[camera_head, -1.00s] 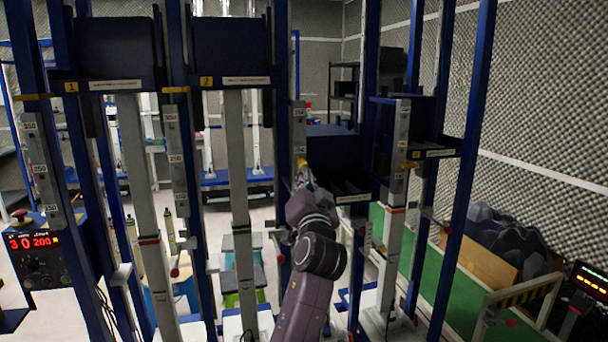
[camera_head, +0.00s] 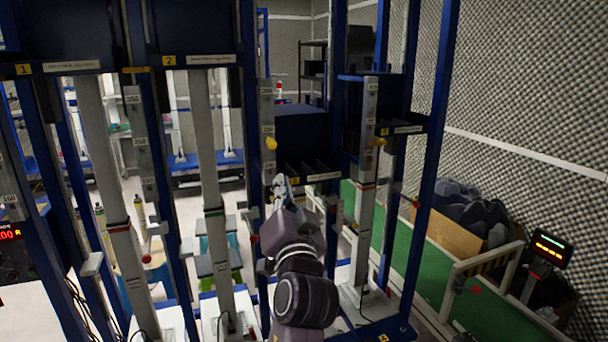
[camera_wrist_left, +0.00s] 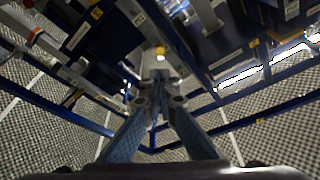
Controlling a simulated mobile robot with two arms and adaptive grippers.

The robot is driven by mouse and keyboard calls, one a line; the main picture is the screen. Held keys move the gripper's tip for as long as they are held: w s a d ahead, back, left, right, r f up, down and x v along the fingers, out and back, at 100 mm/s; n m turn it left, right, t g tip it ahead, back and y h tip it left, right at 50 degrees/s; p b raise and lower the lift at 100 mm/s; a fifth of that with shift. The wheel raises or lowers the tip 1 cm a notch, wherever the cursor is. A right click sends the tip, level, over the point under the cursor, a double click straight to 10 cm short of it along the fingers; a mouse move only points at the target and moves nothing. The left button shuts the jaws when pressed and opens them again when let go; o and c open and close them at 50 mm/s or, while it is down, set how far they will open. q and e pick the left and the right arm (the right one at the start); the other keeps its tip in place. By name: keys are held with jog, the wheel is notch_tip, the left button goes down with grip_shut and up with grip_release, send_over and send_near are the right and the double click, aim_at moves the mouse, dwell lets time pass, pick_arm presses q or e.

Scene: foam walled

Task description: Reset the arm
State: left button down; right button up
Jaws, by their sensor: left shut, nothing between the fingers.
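My left gripper (camera_head: 281,186) is shut and empty, at the end of my dark arm in the middle of the head view. It is just below a yellow knob (camera_head: 271,143) on a grey scaled post (camera_head: 266,112), with a visible gap between them. In the left wrist view the shut fingers (camera_wrist_left: 158,86) point toward a small yellow piece (camera_wrist_left: 160,50), which looks like the same knob. Whether the fingers are near it in depth is hard to tell. My right gripper is in neither view.
Blue frames with grey posts stand close around my arm, bearing numbered dark units such as unit 1 (camera_head: 60,67) and unit 2 (camera_head: 195,60). A green belt (camera_head: 400,262) and a lit display (camera_head: 549,247) are to the right. Foam walls (camera_head: 530,100) close that side.

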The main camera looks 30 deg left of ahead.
pick_arm(q)
jog(key=w+d+f+m+g+h, duration=0.1)
jog(key=w+d+f+m+h, duration=0.25)
jog(key=f, duration=0.95)
jog(key=w+d+f+m+h, duration=0.25)
jog(key=w+d+f, duration=0.2)
jog(key=f, duration=0.75)
jog(key=s+d+f+g+h, duration=0.2)
jog(key=f, duration=0.8)
jog(key=s+d+f+g+h, duration=0.1)
jog(key=s+d+f, duration=0.15)
jog(key=f, duration=0.85)
jog(key=s+d+f+g+h, duration=0.1)
jog(key=s+f+g+h, duration=0.15)
jog(key=f, duration=0.75)
jog(key=s+d+f+g+h+b, duration=0.1)
jog(key=s+f+g, duration=0.3)
jog(key=s+f, duration=1.9)
jog(key=s+a+f+n+g, duration=0.1)
jog(key=s+f, duration=0.2)
jog(key=s, duration=0.6)
jog(key=s+a+f+n+g, duration=0.1)
jog(key=s+f, duration=0.3)
jog(key=s, duration=0.6)
jog(key=s+a+f+n+g, duration=0.1)
jog(key=s+f+g, duration=0.1)
jog(key=s, duration=0.7)
jog(key=shift+s+f+g, duration=0.35)
jog(key=shift+s+f, duration=0.05)
jog(key=shift+f, duration=0.3)
